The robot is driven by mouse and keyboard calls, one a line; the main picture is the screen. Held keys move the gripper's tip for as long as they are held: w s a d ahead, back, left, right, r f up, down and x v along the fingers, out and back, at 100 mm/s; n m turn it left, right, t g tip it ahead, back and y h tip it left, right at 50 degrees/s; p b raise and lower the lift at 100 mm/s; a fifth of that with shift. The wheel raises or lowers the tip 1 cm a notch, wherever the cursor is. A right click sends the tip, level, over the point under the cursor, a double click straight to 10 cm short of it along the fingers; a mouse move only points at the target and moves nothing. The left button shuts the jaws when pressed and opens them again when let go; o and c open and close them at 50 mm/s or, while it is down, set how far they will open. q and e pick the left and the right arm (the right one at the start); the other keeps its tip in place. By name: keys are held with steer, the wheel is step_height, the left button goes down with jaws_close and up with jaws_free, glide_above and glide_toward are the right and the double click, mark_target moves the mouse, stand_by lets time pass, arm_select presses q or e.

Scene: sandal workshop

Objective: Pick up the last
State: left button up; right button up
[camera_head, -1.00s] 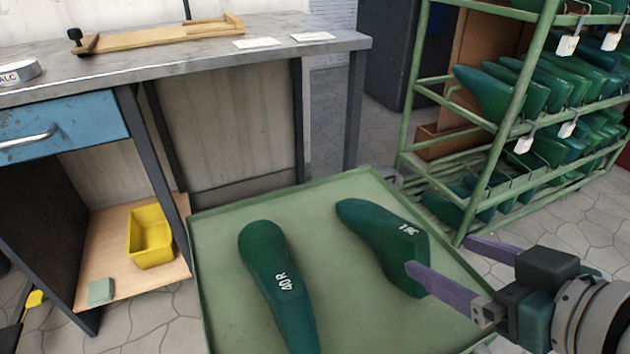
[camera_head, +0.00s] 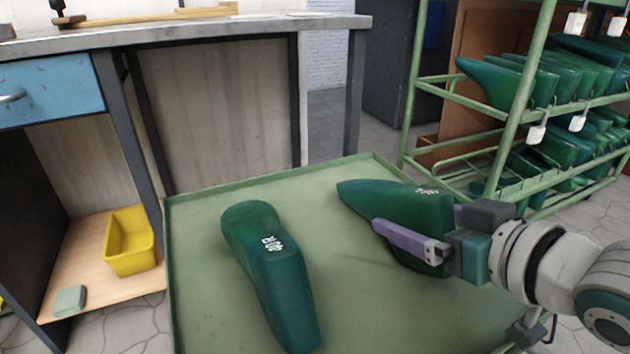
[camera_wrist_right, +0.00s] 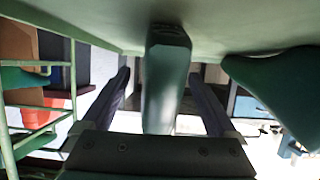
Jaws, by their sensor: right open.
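Two dark green lasts lie on the green tray (camera_head: 190,290). The right last (camera_head: 385,197) points its toe to the left and has white marking on top. The left last (camera_head: 268,265) is marked 40R. My right gripper (camera_head: 408,222) is open around the right last, with one purple finger along its near side; the last hides most of the other. In the right wrist view the last (camera_wrist_right: 165,85) stands between both fingers, with gaps visible on each side. The 40R last (camera_wrist_right: 280,85) shows outside the fingers at the right. My left gripper is out of view.
A green rack (camera_head: 525,100) holding several green lasts with white tags stands at the right, behind my right arm. A workbench (camera_head: 220,32) stands behind the tray. A yellow bin (camera_head: 130,243) sits on its low shelf. The tray's middle is clear.

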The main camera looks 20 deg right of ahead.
steer(key=shift+w+f, duration=0.25)
steer(key=shift+w, duration=0.4)
steer(key=shift+s, duration=0.1)
steer(key=shift+c, duration=0.6)
steer(key=c, duration=1.2)
steer(key=shift+r, duration=0.1)
steer(key=shift+c, duration=0.7)
steer(key=shift+a+r, duration=0.1)
